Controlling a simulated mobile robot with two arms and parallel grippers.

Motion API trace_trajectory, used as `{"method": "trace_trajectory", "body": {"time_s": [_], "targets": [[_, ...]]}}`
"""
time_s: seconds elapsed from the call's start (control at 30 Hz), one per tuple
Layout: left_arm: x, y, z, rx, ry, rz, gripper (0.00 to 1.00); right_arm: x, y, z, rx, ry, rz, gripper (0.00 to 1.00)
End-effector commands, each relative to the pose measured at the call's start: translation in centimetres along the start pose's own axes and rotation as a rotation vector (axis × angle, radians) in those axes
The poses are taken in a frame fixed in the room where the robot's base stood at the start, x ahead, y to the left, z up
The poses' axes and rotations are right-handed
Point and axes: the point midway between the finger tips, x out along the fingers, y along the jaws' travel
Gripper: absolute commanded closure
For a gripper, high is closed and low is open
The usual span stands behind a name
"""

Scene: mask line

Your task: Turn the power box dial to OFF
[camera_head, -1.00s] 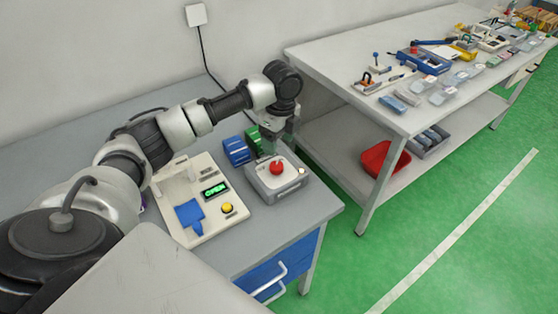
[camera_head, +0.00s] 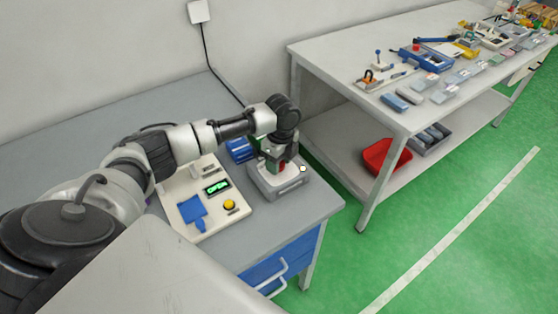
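The power box (camera_head: 282,191) is a grey box with a light top, near the right end of the grey bench. Its red dial (camera_head: 283,168) is mostly hidden behind my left gripper. A small pale round light (camera_head: 303,168) shows on the box's right side. My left gripper (camera_head: 275,165) points down over the top of the box, at the dial. The wrist hides the fingers in part, so I cannot tell whether they are open around the dial or shut on it. The dial's pointing direction is hidden. My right gripper is out of view.
Left of the box is a cream panel (camera_head: 212,214) with a green lit display (camera_head: 217,187), a yellow button (camera_head: 229,205) and a blue piece (camera_head: 193,214). Blue bins (camera_head: 239,150) stand behind. A white table (camera_head: 350,90) with parts stands at right.

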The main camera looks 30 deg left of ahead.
Motion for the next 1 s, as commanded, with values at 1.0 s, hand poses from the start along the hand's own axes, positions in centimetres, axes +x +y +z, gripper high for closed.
{"method": "trace_trajectory", "body": {"time_s": [1.0], "targets": [[-0.5,0.0,-0.1,-0.432,0.036,0.005,0.82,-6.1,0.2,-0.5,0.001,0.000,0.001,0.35]]}}
